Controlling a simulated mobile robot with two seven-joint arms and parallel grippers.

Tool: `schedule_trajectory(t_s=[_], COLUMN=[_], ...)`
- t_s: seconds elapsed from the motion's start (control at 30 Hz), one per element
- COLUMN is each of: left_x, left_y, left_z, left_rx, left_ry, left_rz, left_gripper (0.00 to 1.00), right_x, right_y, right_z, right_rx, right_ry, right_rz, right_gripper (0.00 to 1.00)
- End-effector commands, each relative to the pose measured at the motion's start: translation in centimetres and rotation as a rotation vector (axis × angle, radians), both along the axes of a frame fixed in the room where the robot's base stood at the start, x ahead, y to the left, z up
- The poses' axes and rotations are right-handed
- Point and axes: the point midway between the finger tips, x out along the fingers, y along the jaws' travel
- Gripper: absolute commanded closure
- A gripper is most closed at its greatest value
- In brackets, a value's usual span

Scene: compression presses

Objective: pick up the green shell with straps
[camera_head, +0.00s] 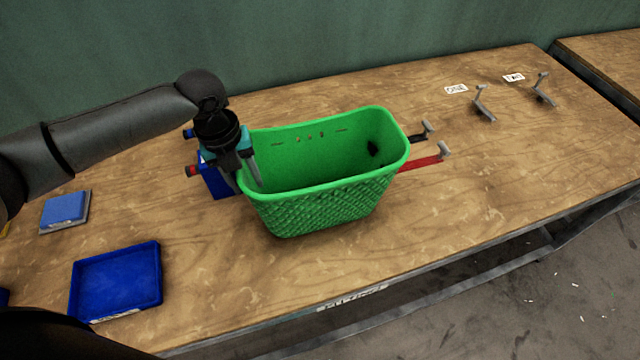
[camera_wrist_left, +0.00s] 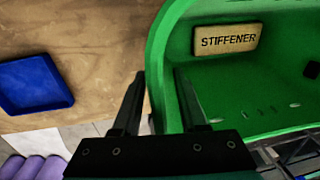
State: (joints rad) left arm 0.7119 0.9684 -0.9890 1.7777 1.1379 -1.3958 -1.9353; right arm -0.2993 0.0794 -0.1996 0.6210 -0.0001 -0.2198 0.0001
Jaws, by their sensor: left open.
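The green shell (camera_head: 325,205) is an open, basket-like tub with a woven texture, upright on the wooden table. A red strap (camera_head: 422,163) and a black strap (camera_head: 417,138) extend from behind its right end; whether they are attached is hidden. My left gripper (camera_head: 247,188) is open at the shell's left rim, pointing down. In the left wrist view, its fingers (camera_wrist_left: 159,75) straddle the rim of the shell (camera_wrist_left: 165,50), one outside and one inside; contact cannot be told. A tan plate marked STIFFENER (camera_wrist_left: 228,40) is on the shell's inner wall. My right gripper is not in view.
A blue block (camera_head: 215,180) stands close behind the gripper, with a red-tipped part (camera_head: 191,170) beside it. A blue tray (camera_head: 115,280) and a blue pad (camera_head: 64,209) lie at left. Grey clamps (camera_head: 483,103) stand at right. The table's front right is clear.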

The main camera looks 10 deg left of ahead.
Motion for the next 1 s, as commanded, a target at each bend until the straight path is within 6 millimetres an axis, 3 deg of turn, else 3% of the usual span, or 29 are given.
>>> schedule_trajectory(t_s=[0.4, 0.8, 1.0], left_x=[-0.02, -0.02, -0.03], left_y=[-0.01, 0.01, 0.03], left_z=[-0.24, -0.22, -0.23], left_rx=[0.0, 0.0, 0.001], left_ry=[0.001, 0.001, 0.001], left_rz=[0.0, 0.0, 0.0], left_gripper=[0.57, 1.0, 1.0], right_x=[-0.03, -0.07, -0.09], right_y=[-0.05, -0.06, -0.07], right_z=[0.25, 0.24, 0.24], right_rx=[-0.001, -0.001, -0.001], right_ry=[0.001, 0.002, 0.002], right_rz=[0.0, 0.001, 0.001], right_gripper=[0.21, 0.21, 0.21])
